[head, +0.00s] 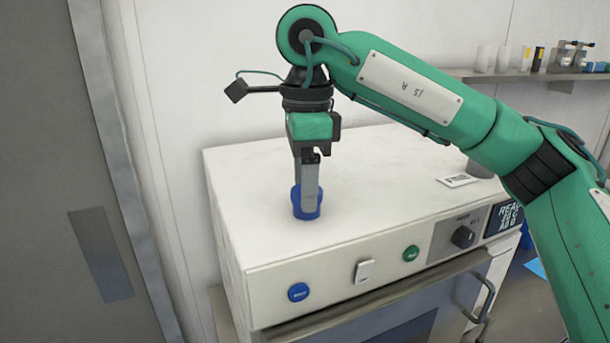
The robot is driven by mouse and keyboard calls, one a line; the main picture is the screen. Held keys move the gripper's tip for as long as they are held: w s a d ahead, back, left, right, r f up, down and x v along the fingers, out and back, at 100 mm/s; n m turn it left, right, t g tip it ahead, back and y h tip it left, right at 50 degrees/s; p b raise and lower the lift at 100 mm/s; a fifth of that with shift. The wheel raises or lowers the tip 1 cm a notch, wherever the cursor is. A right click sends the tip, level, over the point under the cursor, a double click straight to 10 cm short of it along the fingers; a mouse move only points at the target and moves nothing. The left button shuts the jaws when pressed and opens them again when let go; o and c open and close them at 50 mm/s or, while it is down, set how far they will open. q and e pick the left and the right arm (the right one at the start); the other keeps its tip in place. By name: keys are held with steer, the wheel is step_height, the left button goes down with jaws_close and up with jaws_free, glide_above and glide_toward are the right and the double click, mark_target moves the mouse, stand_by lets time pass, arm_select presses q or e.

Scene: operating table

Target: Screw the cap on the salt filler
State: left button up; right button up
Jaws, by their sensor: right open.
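A blue cap-like object (306,212) sits on the white top of the machine, near its front left part. It looks round, and I take it for the salt filler's cap; the opening under it is hidden. My right gripper (309,205) points straight down over it. Its fingers are open and straddle the blue object, with one finger in front covering part of it. Whether the fingers touch it cannot be told. My left gripper is not in view.
The white machine (370,190) has a front panel with a blue button (298,292), a green button (411,253), a white switch (363,271) and a black knob (463,237). A grey cup-like object (480,168) and a label card (457,181) lie at the right. A shelf (500,75) holds several containers.

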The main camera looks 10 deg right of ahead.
steer(key=shift+c, duration=0.2)
steer(key=c, duration=0.9)
steer(key=shift+m+b, duration=0.45)
steer(key=shift+m, duration=0.45)
steer(key=shift+c, duration=0.2)
steer(key=shift+m, duration=0.9)
steer(key=m+b, duration=0.1)
steer(key=m, duration=0.1)
steer(key=shift+m, duration=0.7)
